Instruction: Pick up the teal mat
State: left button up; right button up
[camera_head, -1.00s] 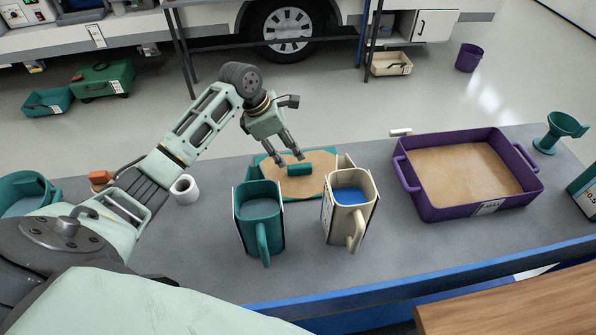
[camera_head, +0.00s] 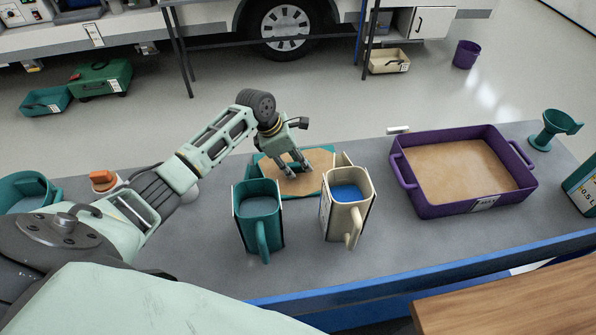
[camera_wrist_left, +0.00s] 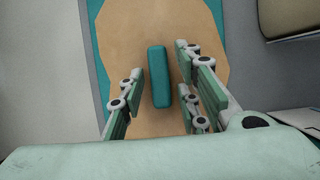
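The teal mat (camera_head: 257,166) lies on the grey table behind two jugs, with a tan, many-sided top layer (camera_wrist_left: 128,45). Its teal edge shows in the left wrist view (camera_wrist_left: 97,60). A raised teal block (camera_wrist_left: 158,78) stands in the middle of the tan layer. My left gripper (camera_head: 301,171) points down over the mat. In the left wrist view its open fingers (camera_wrist_left: 160,62) lie on both sides of the block, with gaps visible. In the head view the fingers hide the block. My right gripper is not in view.
A teal jug (camera_head: 259,212) and a cream jug (camera_head: 347,205) stand close in front of the mat. A purple tray (camera_head: 467,205) with a tan bottom is to the right. A teal funnel-like cup (camera_head: 552,130) stands at the far right. Clear table lies between jugs and tray.

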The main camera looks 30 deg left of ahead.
pick_arm(q)
grip_shut()
dwell(0.3)
